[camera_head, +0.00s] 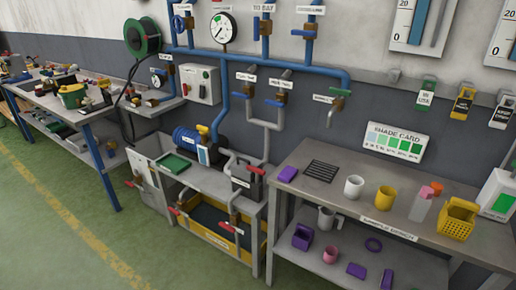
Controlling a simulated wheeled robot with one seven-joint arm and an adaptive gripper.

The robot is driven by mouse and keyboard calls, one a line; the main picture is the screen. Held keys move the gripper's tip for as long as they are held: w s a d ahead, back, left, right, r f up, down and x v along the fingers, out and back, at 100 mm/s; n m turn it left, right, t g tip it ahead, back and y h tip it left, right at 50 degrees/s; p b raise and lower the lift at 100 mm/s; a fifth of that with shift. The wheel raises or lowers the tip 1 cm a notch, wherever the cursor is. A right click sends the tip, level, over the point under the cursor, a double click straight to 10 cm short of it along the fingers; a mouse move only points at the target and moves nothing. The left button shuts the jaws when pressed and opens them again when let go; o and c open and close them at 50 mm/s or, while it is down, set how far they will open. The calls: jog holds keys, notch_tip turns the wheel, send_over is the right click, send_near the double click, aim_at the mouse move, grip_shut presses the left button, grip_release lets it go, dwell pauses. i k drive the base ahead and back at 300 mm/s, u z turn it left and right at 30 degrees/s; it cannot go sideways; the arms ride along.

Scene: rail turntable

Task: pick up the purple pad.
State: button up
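Another flat purple piece (356,270) lies on the bench's lower shelf (318,263). A narrower purple piece (387,279) is to its right, cut by the lower picture edge. I cannot tell from this view which of these is the purple pad. My gripper is not in view.
The bench top holds the black rack (322,170), a white mug (353,187), a yellow cup (385,198), a spray bottle (421,205) and a yellow basket (457,219). The lower shelf holds a purple bin (302,237), pink mug (330,253) and purple ring (373,244). Green floor (170,255) is clear at left.

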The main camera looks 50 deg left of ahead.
aim_at(288, 174)
jog(key=u, duration=1.6)
